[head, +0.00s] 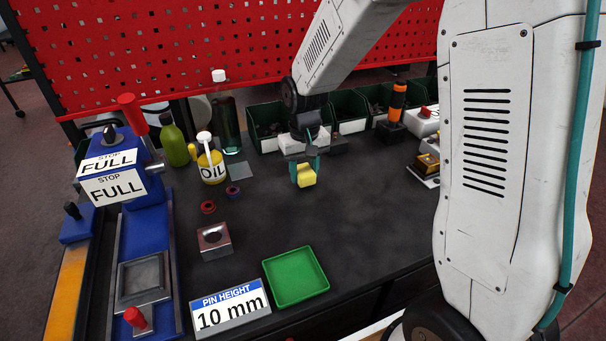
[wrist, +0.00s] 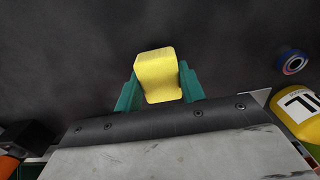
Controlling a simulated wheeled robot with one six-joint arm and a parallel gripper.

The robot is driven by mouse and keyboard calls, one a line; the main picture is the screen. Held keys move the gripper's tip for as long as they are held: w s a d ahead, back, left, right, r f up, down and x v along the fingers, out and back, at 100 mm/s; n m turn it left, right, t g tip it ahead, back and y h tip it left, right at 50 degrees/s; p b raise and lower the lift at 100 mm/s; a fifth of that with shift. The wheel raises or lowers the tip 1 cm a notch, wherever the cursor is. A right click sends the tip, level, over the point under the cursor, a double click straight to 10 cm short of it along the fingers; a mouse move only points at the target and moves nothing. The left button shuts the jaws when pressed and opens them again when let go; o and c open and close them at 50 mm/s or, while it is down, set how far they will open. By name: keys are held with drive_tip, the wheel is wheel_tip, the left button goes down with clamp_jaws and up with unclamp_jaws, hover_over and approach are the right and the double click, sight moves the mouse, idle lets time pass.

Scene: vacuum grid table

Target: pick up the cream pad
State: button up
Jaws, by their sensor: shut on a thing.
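A pale yellow block-like pad (head: 306,176), the closest match to the cream pad, is held between the teal fingers of my gripper (head: 304,166). The pad also shows in the wrist view (wrist: 157,76), where the gripper (wrist: 159,88) has one finger against each side of it. The gripper is shut on the pad. In the head view the pad hangs at or a little above the dark table top (head: 350,200); I cannot tell whether it touches. Its upper part is hidden by the fingers.
A green tray (head: 296,277) stands at the front beside a "10 mm" sign (head: 225,306). A metal block (head: 214,241), two small rings (head: 208,207), and an oil can (head: 211,168) are to the left. Dark bins (head: 265,125) line the back. The table right of the tray is clear.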

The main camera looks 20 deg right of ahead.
wheel_tip(320, 180, up, 2)
drive_tip(key=shift+r, duration=0.2)
drive_tip(key=s, duration=0.5)
drive_tip(key=s+r, duration=0.1)
drive_tip(key=s, duration=1)
drive_tip(key=shift+r, duration=0.2)
drive_tip(key=shift+o, duration=0.8)
